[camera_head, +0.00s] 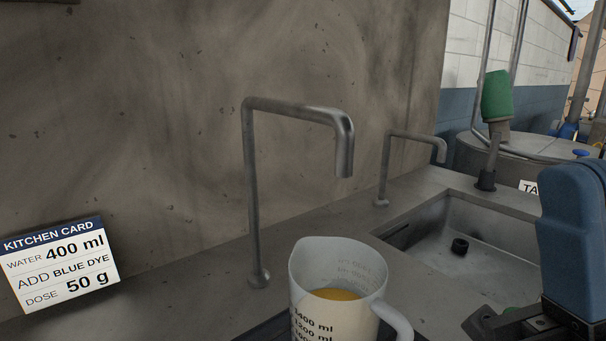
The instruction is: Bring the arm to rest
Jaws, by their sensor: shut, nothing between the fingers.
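My arm shows at the right edge as a blue rounded link. Dark parts of my gripper (492,322) show at the bottom right, in front of the sink and to the right of the jug. It is shut and holds nothing; much of it is cut off by the picture's lower edge.
A white measuring jug (340,275) with orange-yellow liquid stands upright at the bottom centre. Behind it rise a tall tap (252,190) and a smaller tap (384,170). A kitchen card (58,265) shows left.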

